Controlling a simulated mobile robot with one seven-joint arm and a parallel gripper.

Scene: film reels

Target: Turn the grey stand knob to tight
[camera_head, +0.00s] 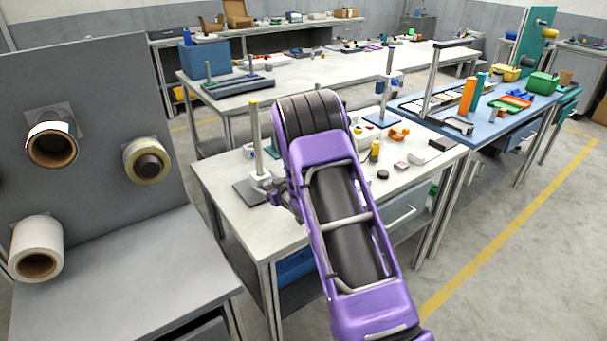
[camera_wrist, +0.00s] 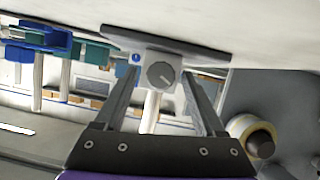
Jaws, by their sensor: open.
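The stand in the head view has an upright post (camera_head: 255,135) with a yellow top, a dark base plate (camera_head: 246,193) and a small pale block low on the post. In the wrist view the round grey knob (camera_wrist: 160,75) sits on the face of that pale block (camera_wrist: 149,58), with a small blue mark (camera_wrist: 136,57) at its upper left. A line on the knob points to the lower right. My gripper (camera_wrist: 163,74) is open, with one finger on each side of the knob; I cannot tell whether they touch it. In the head view my arm partly hides the gripper.
The stand is on a white table (camera_head: 225,170) with small items to the right, including a yellow bottle (camera_head: 375,150) and a black puck (camera_head: 383,174). A second stand (camera_head: 386,90) is farther back. A grey panel with rolls (camera_head: 52,145) stands at the left.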

